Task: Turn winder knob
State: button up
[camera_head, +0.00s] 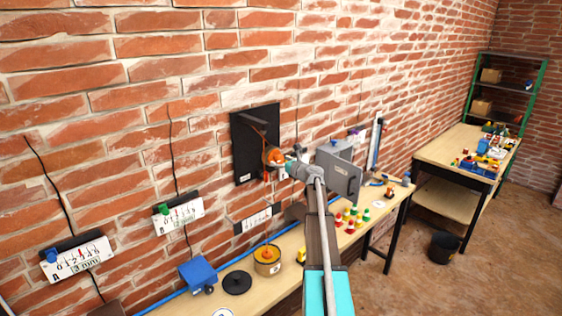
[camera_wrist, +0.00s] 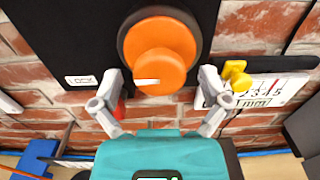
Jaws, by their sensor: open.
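The winder knob is orange and round with a white mark, on a dark wall panel (camera_head: 246,140). It shows in the head view (camera_head: 273,157) and large in the wrist view (camera_wrist: 161,62), where the panel fills the top behind it. My gripper (camera_wrist: 162,88) is open, with one finger on each side of the knob's lower part. Gaps show between the fingers and the knob, and I cannot tell how deep the fingertips reach. In the head view my gripper (camera_head: 289,164) is close to the knob and partly hides it.
A grey box (camera_head: 340,172) with a door is on the wall just right of my gripper. Numbered gauges (camera_head: 180,215) hang at left. Below, a long bench (camera_head: 335,250) holds coloured pieces, a round tin (camera_head: 267,260) and a blue block (camera_head: 197,272).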

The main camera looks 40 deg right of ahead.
jog(key=shift+w, duration=0.3)
jog(key=c, duration=1.1)
jog(key=shift+d+r, duration=0.1)
jog(key=shift+d, duration=0.2)
jog(key=shift+c, duration=0.2)
jog(key=shift+a, duration=0.3)
